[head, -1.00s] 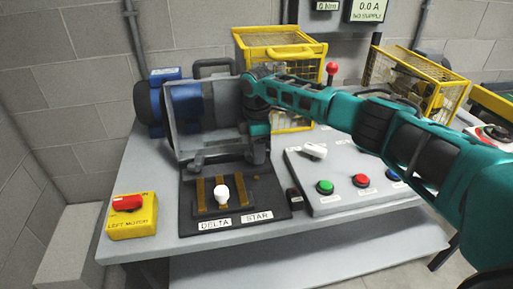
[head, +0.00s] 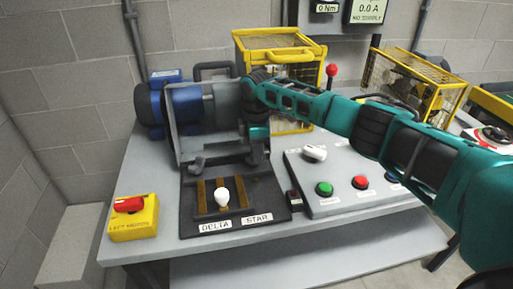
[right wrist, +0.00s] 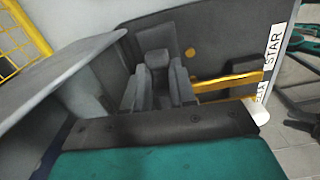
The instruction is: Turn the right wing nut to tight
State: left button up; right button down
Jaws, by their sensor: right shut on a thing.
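My right gripper (head: 260,160) points down at the right front foot of the blue and grey motor (head: 187,106), just behind the dark switch board. In the right wrist view the fingers (right wrist: 156,92) are closed on a small dark grey piece (right wrist: 157,58), which I take to be the right wing nut. The fingers hide most of the nut, so its angle is not clear. In the head view my wrist and fingers cover it.
The dark board with a white knob (head: 222,197) and DELTA and STAR labels lies in front. A yellow box with a red switch (head: 128,204) stands at the left. A button panel (head: 335,202) and yellow cages (head: 280,42) are close to my right arm.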

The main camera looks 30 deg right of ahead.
jog(key=shift+r+m+p, duration=0.2)
jog(key=shift+m+p, duration=0.5)
jog(key=shift+p, duration=0.05)
jog(key=shift+a+m+p, duration=0.1)
jog(key=shift+m+p, duration=0.5)
jog(key=shift+m, duration=0.2)
jog(key=m, duration=0.2)
jog(key=shift+s+f+m, duration=0.1)
jog(key=shift+f+m, duration=0.1)
jog(key=shift+m, duration=0.2)
jog(key=m, duration=0.4)
jog(key=shift+a+m, duration=0.1)
jog(key=shift+m, duration=0.2)
jog(key=m, duration=1)
jog(key=shift+a+r, duration=0.1)
jog(key=shift+a, duration=0.05)
jog(key=shift+m, duration=1.3)
